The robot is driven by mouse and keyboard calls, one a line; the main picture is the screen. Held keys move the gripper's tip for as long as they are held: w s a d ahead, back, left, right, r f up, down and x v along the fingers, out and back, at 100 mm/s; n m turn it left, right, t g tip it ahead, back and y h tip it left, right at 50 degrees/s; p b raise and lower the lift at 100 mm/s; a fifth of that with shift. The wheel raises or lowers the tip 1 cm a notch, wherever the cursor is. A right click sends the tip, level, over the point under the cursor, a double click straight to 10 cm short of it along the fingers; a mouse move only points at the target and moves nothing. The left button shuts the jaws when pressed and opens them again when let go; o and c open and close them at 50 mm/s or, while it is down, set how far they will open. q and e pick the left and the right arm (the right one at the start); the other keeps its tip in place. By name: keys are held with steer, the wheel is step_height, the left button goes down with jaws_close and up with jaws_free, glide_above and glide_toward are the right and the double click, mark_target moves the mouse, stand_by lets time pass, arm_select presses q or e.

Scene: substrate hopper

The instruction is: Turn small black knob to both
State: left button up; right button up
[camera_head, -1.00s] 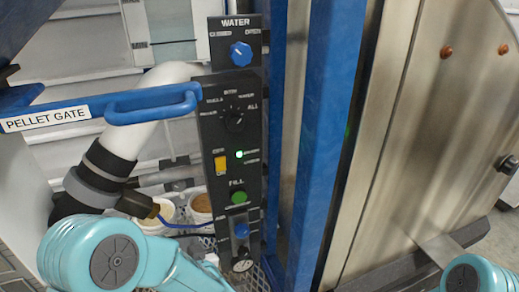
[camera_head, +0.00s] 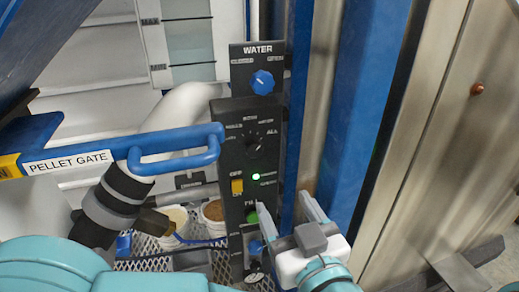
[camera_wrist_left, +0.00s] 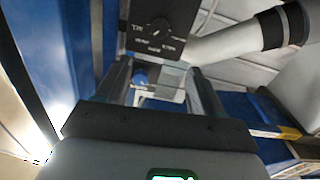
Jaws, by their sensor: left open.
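The small black knob (camera_head: 252,142) is on the tall black control panel (camera_head: 230,160), ringed by small white labels. Its pointer direction is too small to tell. The knob also shows near the top of the left wrist view (camera_wrist_left: 158,27), where the panel appears turned around. My left gripper (camera_head: 284,203) is open and empty, below and right of the knob. The knob is clear of both fingers. My right gripper is not in view.
Above the knob is the blue WATER knob (camera_head: 262,82). Below it are a yellow switch (camera_head: 237,186) and a lit green lamp (camera_head: 256,176). The blue PELLET GATE handle (camera_head: 170,165) juts out at left. A blue post (camera_head: 355,110) stands at right.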

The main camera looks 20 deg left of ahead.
mark_target(255, 151)
arm_select(q)
steer(key=p+x, duration=0.3)
steer(key=x, duration=1.3)
steer(key=shift+p, duration=0.3)
steer(key=shift+f, duration=0.1)
steer(key=shift+w, duration=0.1)
steer(key=c, duration=1.1)
steer(key=shift+o, duration=0.2)
steer(key=shift+f+n+b, duration=0.25)
steer(key=shift+n+b, duration=0.45)
steer(key=shift+b, duration=0.35)
steer(key=n+b, duration=0.3)
steer(key=b, duration=0.1)
steer(key=shift+a+n, duration=0.1)
steer(key=shift+n, duration=0.3)
steer(key=shift+r+n+b, duration=0.15)
steer(key=shift+n+b, duration=1.15)
steer(key=shift+b, duration=0.25)
